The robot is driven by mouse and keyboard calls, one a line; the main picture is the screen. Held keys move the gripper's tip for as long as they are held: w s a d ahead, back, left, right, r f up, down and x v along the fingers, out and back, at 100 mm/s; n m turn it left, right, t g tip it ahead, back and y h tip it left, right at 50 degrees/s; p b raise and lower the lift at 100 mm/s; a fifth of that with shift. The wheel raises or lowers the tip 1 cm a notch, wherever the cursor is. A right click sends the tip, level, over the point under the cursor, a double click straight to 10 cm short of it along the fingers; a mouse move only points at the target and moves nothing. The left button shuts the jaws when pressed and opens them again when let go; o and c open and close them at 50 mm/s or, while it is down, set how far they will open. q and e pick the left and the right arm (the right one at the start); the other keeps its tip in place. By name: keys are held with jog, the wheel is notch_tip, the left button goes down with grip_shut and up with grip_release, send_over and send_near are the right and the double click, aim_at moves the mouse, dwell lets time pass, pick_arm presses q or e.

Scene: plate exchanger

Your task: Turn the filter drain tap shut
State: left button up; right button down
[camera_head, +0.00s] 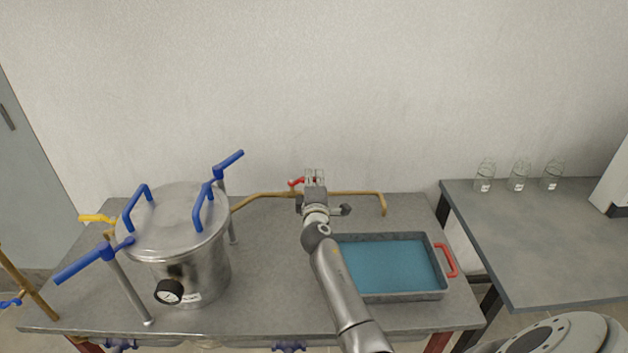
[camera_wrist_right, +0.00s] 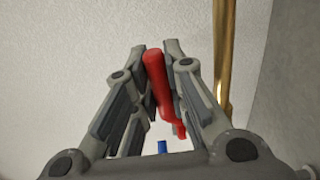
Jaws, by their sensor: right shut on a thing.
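The filter is a steel vessel (camera_head: 192,262) with blue clamp handles, standing on the left of the table. A brass drain pipe (camera_head: 360,192) runs from it to the right and bends down at its end near the tray. The pipe's tap has a red handle (camera_head: 295,182). My right gripper (camera_head: 314,175) is at the tap, shut on the red handle. In the right wrist view the red handle (camera_wrist_right: 157,85) lies between the two fingers, with the brass pipe (camera_wrist_right: 226,60) beside them on the right. The tap's body is largely hidden. My left gripper is not in view.
A grey tray (camera_head: 400,297) with blue liquid and a red handle at its right end stands right of my right arm. A yellow tap handle (camera_head: 96,218) is left of the vessel. A second table (camera_head: 545,240) on the right bears 3 glass jars (camera_head: 518,177).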

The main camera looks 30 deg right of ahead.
jog(key=shift+w+d+r+n+t+y+p, duration=0.15)
jog(key=shift+n+t+y+p, duration=0.2)
jog(key=shift+y+p, duration=0.2)
jog(key=shift+w+d+f+n+t+y+p, duration=0.15)
jog(key=shift+n+t+y+p, duration=0.1)
jog(key=shift+n+y+p, duration=0.25)
jog(key=shift+w+d+f+n+t+y, duration=0.1)
jog(key=shift+w+n+t+y, duration=0.3)
jog(key=shift+n+y, duration=0.85)
jog(key=shift+w+n+t+y, duration=0.15)
jog(key=shift+w+n+y, duration=0.5)
jog(key=shift+y, duration=1.2)
jog(key=shift+w+d+f+n+t+y, duration=0.1)
jog(key=shift+w+n+t+y, duration=0.3)
jog(key=shift+n+y, duration=0.85)
jog(key=shift+w+a+m+g+y+b, duration=0.15)
jog(key=shift+m+g+y+b, duration=0.15)
jog(key=shift+y, duration=0.2)
jog(key=c, duration=1.4)
grip_release()
jog(key=shift+r, duration=0.1)
jog(key=shift+c, duration=0.2)
